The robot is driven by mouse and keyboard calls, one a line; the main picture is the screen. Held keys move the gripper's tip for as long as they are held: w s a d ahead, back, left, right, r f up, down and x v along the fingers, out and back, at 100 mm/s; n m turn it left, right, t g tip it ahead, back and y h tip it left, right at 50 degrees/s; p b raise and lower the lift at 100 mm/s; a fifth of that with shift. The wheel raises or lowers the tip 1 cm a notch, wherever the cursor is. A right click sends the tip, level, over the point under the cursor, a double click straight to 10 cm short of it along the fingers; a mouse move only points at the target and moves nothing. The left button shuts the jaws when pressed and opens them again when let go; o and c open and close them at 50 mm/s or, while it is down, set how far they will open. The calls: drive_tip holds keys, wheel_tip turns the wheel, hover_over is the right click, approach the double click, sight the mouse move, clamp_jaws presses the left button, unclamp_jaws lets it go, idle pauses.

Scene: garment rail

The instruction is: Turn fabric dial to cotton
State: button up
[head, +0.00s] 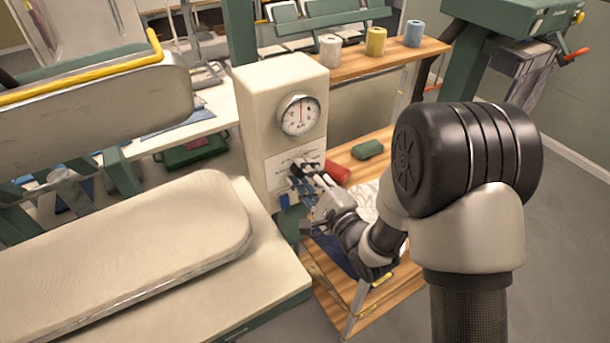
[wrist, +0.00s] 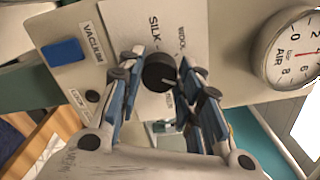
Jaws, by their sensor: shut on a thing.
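The fabric dial (wrist: 160,73) is a round black knob with a pale pointer line. It stands on a white label plate (wrist: 125,22) where "SILK" and part of another word can be read; other markings are hidden. My gripper (wrist: 157,75) is shut on the dial, one finger on each side of it. In the head view my gripper (head: 305,172) reaches the front of the cream control box (head: 262,105), and the dial is mostly hidden there. The pointer line runs toward the lower right in the wrist view; I cannot tell which fabric it marks.
An air gauge (head: 299,115) sits above the dial. A blue button (wrist: 63,52) labelled vacuum is beside the plate. A padded pressing board (head: 130,240) lies to the left. A red roll (head: 336,171) and a green item (head: 368,150) lie on the wooden shelf at right.

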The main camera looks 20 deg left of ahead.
drive_tip(key=o, duration=1.1)
drive_tip(key=shift+c, duration=0.2)
drive_tip(key=v, duration=0.7)
drive_tip(key=shift+s+d, duration=0.15)
drive_tip(key=shift+d, duration=0.05)
